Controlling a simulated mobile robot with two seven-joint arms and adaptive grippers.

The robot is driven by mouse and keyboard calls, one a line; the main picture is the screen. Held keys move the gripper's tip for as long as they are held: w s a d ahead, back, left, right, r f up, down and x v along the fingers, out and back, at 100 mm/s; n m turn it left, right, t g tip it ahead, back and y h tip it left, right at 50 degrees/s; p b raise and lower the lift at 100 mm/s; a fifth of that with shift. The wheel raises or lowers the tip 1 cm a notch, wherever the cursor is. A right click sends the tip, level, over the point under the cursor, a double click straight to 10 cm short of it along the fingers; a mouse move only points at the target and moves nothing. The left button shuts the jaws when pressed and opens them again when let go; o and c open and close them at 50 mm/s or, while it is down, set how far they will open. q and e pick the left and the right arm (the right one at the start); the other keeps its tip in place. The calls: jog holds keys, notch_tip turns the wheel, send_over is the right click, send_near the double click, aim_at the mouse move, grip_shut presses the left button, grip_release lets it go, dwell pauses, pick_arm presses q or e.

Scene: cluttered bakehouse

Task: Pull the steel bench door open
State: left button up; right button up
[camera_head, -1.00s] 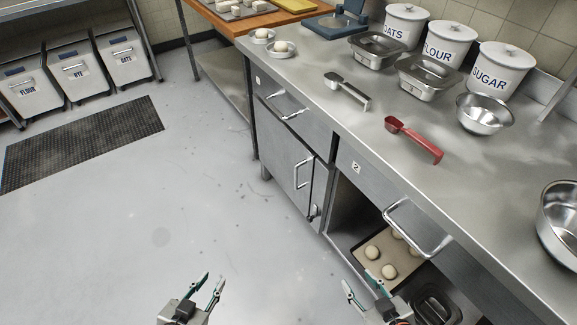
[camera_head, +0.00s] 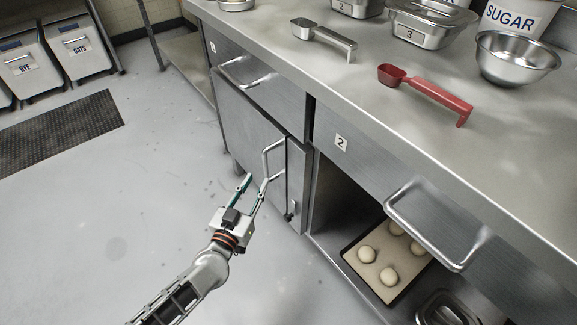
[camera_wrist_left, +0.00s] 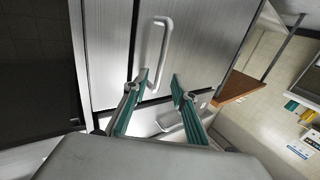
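The steel bench door (camera_head: 245,125) is the front panel below the left drawer, and it looks shut. Its upright bar handle (camera_head: 266,160) is near its right edge. My left gripper (camera_head: 257,181) is open and empty in front of the door, its fingertips close to the lower part of the handle. In the left wrist view the handle (camera_wrist_left: 165,48) reaches down to one fingertip of the open gripper (camera_wrist_left: 159,79); I cannot tell whether they touch. A small latch (camera_head: 290,215) sits on the narrow strip right of the door. My right gripper is out of view.
Right of the door is an open bay with a tray of dough balls (camera_head: 348,259), below drawer 2's handle (camera_head: 445,235). A red scoop (camera_head: 430,91) and a steel scoop (camera_head: 322,36) lie on the bench top.

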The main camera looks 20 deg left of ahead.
aim_at(265, 166)
pick_arm(q)
jog(key=w, duration=0.2)
jog(key=w+b, duration=0.1)
jog(key=w, duration=0.4)
jog(key=shift+d+f+b, duration=0.15)
jog(key=shift+d+b, duration=0.1)
jog(key=shift+b, duration=0.1)
jog(key=shift+w+r, duration=0.25)
jog(key=shift+w, duration=0.4)
grip_shut()
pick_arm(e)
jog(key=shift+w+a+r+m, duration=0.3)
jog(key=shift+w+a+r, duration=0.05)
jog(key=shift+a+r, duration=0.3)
